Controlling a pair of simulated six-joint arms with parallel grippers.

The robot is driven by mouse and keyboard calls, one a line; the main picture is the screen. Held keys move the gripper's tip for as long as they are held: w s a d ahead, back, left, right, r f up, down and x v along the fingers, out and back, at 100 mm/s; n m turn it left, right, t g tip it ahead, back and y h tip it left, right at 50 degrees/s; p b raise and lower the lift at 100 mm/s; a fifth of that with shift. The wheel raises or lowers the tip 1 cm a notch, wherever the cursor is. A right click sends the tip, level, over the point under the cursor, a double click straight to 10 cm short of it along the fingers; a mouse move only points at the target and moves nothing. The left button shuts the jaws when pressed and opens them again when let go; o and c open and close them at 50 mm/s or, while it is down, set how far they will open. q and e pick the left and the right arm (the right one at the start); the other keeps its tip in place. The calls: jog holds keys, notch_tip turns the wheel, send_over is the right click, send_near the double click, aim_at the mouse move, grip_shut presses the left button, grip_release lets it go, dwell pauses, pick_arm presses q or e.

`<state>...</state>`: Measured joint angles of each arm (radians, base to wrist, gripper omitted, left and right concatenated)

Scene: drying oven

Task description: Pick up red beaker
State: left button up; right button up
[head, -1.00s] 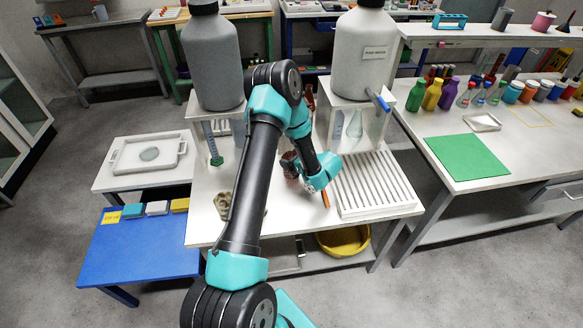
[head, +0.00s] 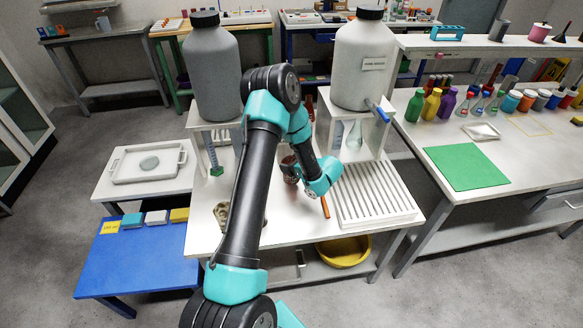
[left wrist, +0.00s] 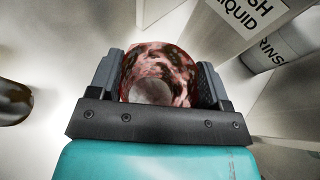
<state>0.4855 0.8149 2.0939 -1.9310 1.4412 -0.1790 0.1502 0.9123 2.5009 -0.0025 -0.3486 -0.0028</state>
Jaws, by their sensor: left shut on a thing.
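The red beaker (left wrist: 160,72) shows in the left wrist view as a red, dark-blotched vessel between the two fingers. My left gripper (left wrist: 160,85) is shut on it, with one finger on each side. In the head view the beaker (head: 289,168) shows as a small dark red shape above the middle of the white table, partly hidden by my arm. My left gripper (head: 300,172) is mostly covered by the teal wrist there. I cannot tell how far the beaker is above the table. My right gripper is in neither view.
Two large bottles, one grey (head: 211,70) and one white (head: 361,60), stand on raised stands behind. A white ribbed rack (head: 374,194) lies to the right. An orange stick (head: 325,206) lies beside the wrist. A blue table (head: 135,262) is at left.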

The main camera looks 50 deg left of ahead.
pick_arm(q)
jog(key=shift+r, duration=0.5)
jog(key=s+d+r, duration=0.1)
jog(key=s+d, duration=0.9)
jog(key=d, duration=0.2)
jog(key=shift+s, duration=0.3)
jog(key=shift+d+r, duration=0.1)
jog(key=shift+d, duration=0.05)
